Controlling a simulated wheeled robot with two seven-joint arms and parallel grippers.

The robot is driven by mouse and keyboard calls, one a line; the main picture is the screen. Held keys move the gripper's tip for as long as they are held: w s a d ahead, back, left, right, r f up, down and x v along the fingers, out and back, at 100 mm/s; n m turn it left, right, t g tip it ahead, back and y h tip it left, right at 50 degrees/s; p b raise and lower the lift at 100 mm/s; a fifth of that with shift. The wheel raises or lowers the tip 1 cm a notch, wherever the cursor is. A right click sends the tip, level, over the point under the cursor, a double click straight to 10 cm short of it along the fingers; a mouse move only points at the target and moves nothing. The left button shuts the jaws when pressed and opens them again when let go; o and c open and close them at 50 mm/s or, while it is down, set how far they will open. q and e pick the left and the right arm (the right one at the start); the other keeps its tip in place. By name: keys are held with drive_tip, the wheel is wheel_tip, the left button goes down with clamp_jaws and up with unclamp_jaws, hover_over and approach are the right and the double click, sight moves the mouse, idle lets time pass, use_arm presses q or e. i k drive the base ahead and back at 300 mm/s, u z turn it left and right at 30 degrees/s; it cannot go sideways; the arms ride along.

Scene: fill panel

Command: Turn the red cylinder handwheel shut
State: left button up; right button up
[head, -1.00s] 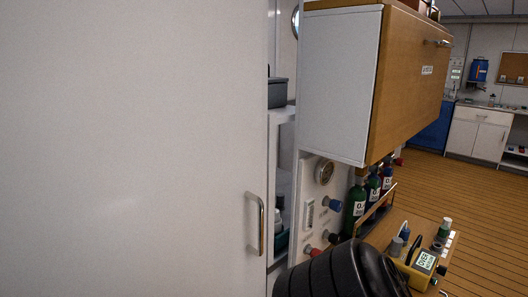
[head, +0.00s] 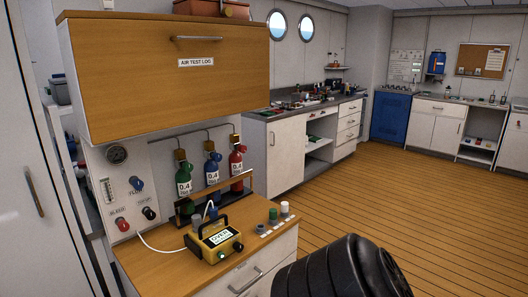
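The red cylinder (head: 236,171) stands at the right end of a row of three small cylinders, under the wooden wall cabinet. A wooden rail runs in front of the row and partly hides the cylinders' lower parts. Neither of my grippers shows in the head view.
A yellow meter (head: 218,241) sits on the wooden counter (head: 160,262) before the cylinders, with small coloured caps to its right. A panel (head: 128,191) with gauge and knobs is at left. The wall cabinet (head: 165,75) overhangs. Floor at right is clear.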

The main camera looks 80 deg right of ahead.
sight(242, 148)
drive_tip(key=k, duration=0.15)
drive_tip(key=z, duration=1.25)
